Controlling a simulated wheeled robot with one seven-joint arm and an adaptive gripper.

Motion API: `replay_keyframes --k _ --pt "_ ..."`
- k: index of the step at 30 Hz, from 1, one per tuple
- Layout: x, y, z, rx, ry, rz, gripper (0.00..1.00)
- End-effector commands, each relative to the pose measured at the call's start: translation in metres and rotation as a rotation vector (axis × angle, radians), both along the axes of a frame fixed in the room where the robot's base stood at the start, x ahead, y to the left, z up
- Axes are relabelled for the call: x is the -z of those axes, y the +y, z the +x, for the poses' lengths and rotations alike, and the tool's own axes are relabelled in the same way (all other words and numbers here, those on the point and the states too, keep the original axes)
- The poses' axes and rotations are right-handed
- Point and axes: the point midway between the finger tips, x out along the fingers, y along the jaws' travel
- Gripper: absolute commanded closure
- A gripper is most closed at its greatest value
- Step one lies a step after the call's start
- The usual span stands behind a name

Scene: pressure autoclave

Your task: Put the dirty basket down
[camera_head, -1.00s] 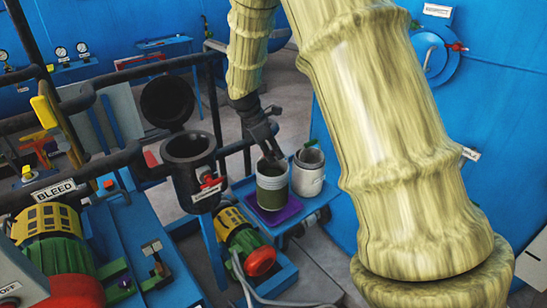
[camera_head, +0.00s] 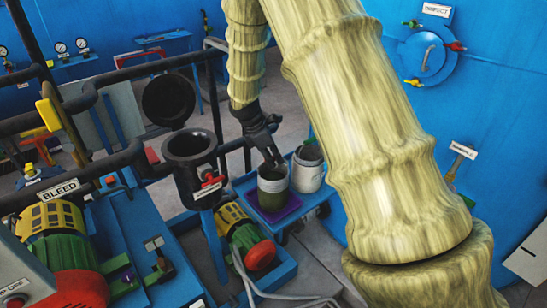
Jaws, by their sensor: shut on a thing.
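The dirty basket (camera_head: 272,190), a small round dark green tub with a pale band near its rim, is in the middle of the head view. My gripper (camera_head: 272,158) reaches down from above and is shut on its rim. The basket is upright over a purple mat (camera_head: 292,210) on a blue shelf. Its base looks to be at the mat, but I cannot tell whether it bears on it.
The open black autoclave pot (camera_head: 188,170) stands left of the basket, with its round lid (camera_head: 168,100) raised behind. Black pipe rails run behind it. A green and yellow motor (camera_head: 242,232) is in front. A large blue tank (camera_head: 400,130) fills the right.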

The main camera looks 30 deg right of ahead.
Motion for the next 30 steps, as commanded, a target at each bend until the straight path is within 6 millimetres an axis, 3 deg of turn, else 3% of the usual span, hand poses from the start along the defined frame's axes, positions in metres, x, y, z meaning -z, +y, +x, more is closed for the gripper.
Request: replay_keyframes --k 2,3,6,19,30 --pt "0.002 0.000 0.000 0.000 0.000 0.000 1.00" --pt "0.002 0.000 0.000 0.000 0.000 0.000 0.79" --pt "0.002 0.000 0.000 0.000 0.000 0.000 0.65" --pt "-0.005 0.002 0.001 -0.001 -0.002 0.000 0.65" --pt "-0.054 0.022 0.008 -0.001 -0.003 0.000 0.65"
